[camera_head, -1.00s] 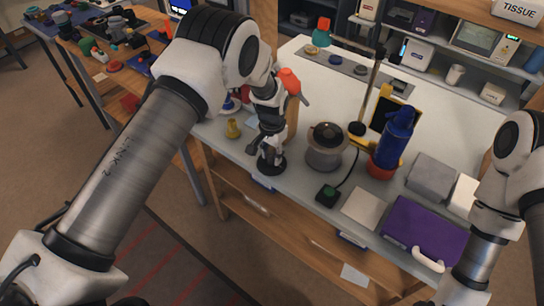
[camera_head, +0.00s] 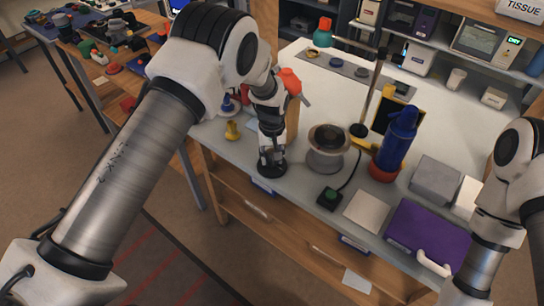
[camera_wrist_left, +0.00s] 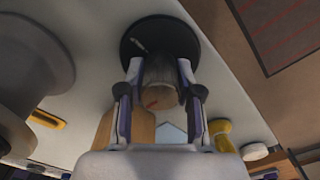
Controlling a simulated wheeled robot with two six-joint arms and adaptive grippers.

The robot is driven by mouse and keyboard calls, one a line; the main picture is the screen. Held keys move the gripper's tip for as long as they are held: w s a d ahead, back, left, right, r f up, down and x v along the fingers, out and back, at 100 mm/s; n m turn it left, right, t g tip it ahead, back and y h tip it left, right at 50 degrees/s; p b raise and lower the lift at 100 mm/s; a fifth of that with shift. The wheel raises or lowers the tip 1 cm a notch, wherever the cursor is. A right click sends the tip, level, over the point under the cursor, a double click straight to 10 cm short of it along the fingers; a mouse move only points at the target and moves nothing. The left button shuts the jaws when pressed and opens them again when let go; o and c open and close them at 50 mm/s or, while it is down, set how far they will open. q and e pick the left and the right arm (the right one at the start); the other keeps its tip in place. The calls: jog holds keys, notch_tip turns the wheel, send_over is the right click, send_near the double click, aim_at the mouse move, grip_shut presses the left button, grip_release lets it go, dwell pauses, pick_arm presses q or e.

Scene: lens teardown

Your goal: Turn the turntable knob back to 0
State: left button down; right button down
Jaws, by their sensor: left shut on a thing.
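My left gripper (camera_head: 270,160) points down at the bench's front edge and is shut on a grey round knob. In the left wrist view, both fingers (camera_wrist_left: 160,72) hold the sides of the knob (camera_wrist_left: 160,92), which has a small red mark. It stands on a round black base (camera_head: 271,170) with a pale mark. A grey waisted pedestal with a brown round top (camera_head: 328,138) stands just right of the gripper. It may be the turntable; I cannot be sure. I cannot read any scale or zero mark. My right gripper is out of view; only its arm shows.
A yellow piece (camera_head: 232,130) stands left of the gripper. A green button box (camera_head: 329,197), a blue bottle-like thing (camera_head: 398,138), a grey block (camera_head: 436,180) and a purple case (camera_head: 428,232) stand to the right.

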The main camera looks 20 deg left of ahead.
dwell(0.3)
pick_arm(q)
jog(key=c, duration=0.8)
grip_release()
jog(key=shift+o, duration=0.2)
notch_tip(320, 180, up, 12)
jog(key=shift+f, duration=0.1)
jog(key=shift+w, duration=0.1)
